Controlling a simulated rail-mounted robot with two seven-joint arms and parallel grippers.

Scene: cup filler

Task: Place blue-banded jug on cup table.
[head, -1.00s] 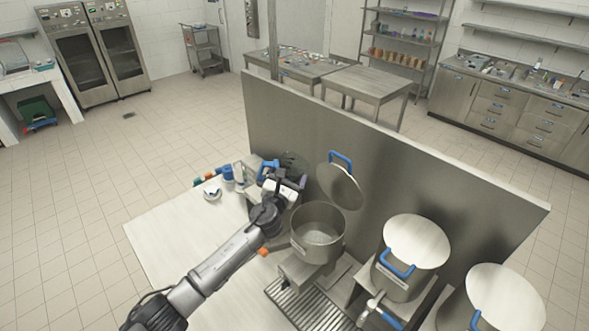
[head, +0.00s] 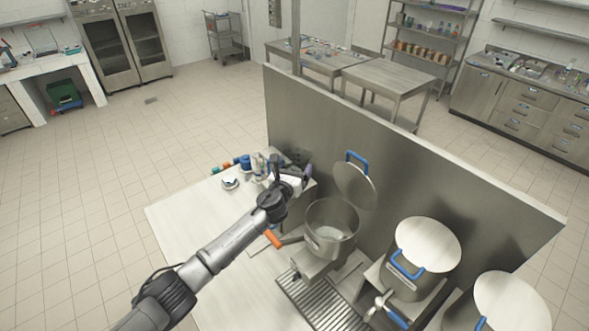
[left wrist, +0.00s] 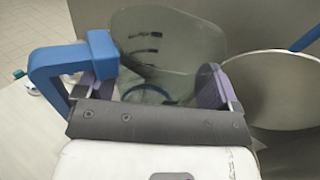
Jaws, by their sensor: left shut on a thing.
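The jug (left wrist: 172,48) is clear grey with dark marks, a blue ring showing low down and a big blue handle (left wrist: 70,65) at its left side in the left wrist view. My left gripper (left wrist: 150,88) is shut on the jug, its purple-grey fingers at either side. In the head view my left gripper (head: 290,180) is over the far end of a pale table (head: 190,240), near the steel partition, and mostly hides the jug. Whether the jug touches a surface cannot be told. My right gripper is not in view.
An open steel pot (head: 331,228) stands right of the gripper, with a blue-handled lid (head: 355,185) behind it. Lidded pots stand farther right. A tall steel partition (head: 400,155) runs behind. A small white dish (head: 229,183) and blue items are left of the gripper.

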